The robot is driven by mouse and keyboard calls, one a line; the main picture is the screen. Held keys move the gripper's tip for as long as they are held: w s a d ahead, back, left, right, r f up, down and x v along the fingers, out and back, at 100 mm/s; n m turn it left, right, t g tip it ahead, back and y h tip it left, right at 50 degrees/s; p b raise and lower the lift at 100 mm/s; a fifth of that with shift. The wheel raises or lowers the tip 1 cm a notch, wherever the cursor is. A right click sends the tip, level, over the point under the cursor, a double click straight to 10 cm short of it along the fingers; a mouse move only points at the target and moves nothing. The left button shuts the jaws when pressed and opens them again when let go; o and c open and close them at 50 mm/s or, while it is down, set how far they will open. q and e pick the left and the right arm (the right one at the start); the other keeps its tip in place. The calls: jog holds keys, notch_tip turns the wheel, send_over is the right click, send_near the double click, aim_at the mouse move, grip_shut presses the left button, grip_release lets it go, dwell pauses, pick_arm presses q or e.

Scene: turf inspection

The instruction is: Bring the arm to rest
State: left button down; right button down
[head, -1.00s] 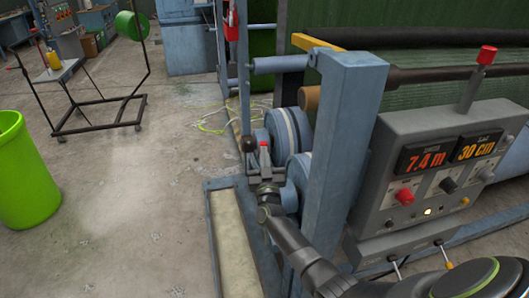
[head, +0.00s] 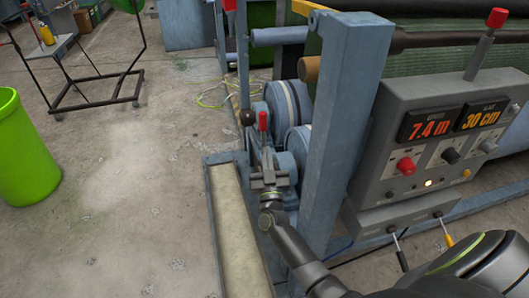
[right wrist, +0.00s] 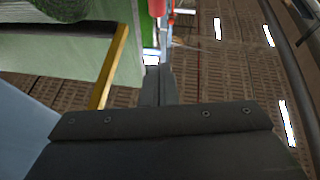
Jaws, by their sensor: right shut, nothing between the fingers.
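My right arm (head: 300,265) reaches in from the bottom right of the head view, up to the lower end of the machine's blue frame. My right gripper (head: 267,155) is at its end, shut and empty, just in front of a red-topped lever (head: 263,121). In the right wrist view the closed fingers (right wrist: 158,72) point up the picture, with a red handle (right wrist: 157,7) beyond their tips. Whether the fingers touch the lever is hard to tell, but they are not around it. My left gripper is out of view.
A blue post (head: 345,120) and a grey control box (head: 425,150), reading 7.4 m and 30 cm, stand close to the right of my arm. A green bin (head: 25,150) and a black cart (head: 95,80) stand left. Open concrete floor lies between.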

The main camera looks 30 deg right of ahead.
jog(key=s+f+n+g+y, duration=0.1)
jog(key=s+f+g+y, duration=0.3)
jog(key=f, duration=0.7)
jog(key=s+f+n+g+y, duration=0.1)
jog(key=s+f+n+g, duration=0.1)
jog(key=s+f, duration=0.75)
jog(key=s+f+n+g+y, duration=0.1)
jog(key=s+f+g+y, duration=0.15)
jog(key=f, duration=1.05)
jog(key=s+f+g, duration=0.3)
jog(key=s+f, duration=0.2)
jog(key=s, duration=0.7)
jog(key=s+f+g, duration=0.4)
jog(key=s+f, duration=0.2)
jog(key=s, duration=0.6)
jog(key=s+f+m+g, duration=0.1)
jog(key=s+f+g, duration=0.3)
jog(key=s, duration=0.9)
notch_tip(320, 180, down, 2)
jog(key=shift+d+f, duration=0.1)
jog(key=shift+d, duration=0.15)
jog(key=shift+s+g, duration=0.15)
jog(key=shift+g, duration=0.1)
